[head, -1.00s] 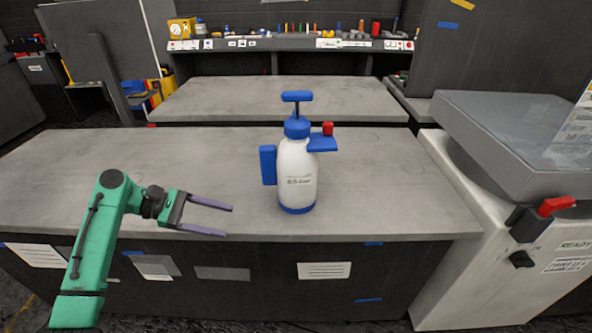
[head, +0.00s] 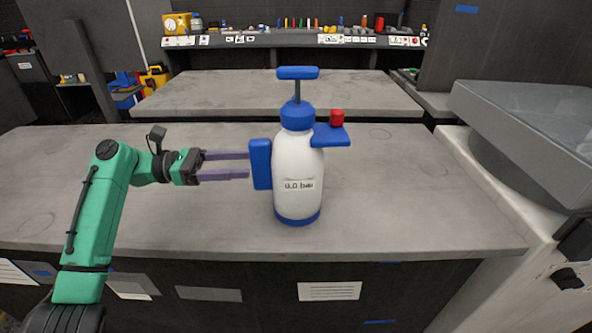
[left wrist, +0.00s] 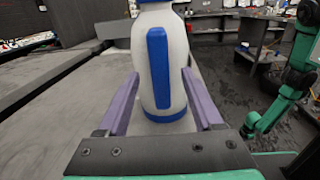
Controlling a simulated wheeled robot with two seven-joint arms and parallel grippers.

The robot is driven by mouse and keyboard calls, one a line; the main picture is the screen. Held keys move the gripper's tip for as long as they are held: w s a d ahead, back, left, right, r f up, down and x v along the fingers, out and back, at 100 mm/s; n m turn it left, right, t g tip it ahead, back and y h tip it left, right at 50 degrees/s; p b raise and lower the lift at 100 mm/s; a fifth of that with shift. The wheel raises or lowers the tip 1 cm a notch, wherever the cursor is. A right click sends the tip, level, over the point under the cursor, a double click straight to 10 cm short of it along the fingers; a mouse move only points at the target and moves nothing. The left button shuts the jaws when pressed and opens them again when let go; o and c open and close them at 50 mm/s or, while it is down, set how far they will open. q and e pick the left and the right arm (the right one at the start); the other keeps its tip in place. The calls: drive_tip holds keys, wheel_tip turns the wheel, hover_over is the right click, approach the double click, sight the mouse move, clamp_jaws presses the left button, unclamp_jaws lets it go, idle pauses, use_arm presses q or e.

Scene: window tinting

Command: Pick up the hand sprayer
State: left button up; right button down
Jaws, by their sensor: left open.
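The hand sprayer (head: 299,160) stands upright on the grey worktop. It has a white bottle, a blue pump handle on top, a blue base, a red button at the right and a blue side grip (head: 261,164) at the left. My left gripper (head: 247,164) is open and empty, just left of the side grip and level with it. In the left wrist view the sprayer (left wrist: 175,55) is straight ahead, with its blue side grip (left wrist: 159,65) between the two purple fingers. The sprayer's top is cut off there.
The grey worktop (head: 400,205) is bare around the sprayer. A second bench (head: 230,93) and a shelf with bottles and tools (head: 330,40) stand behind. A grey-lidded machine (head: 530,110) is at the right. My other green arm (left wrist: 295,80) shows in the left wrist view.

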sight(257, 163)
use_arm(q)
drive_tip(key=d, duration=0.4)
drive_tip(key=shift+w+d+f, duration=0.1)
drive_tip(key=shift+w+d, duration=0.1)
drive_tip(key=shift+d, duration=0.1)
drive_tip(key=shift+a, duration=0.15)
clamp_jaws()
idle(0.8)
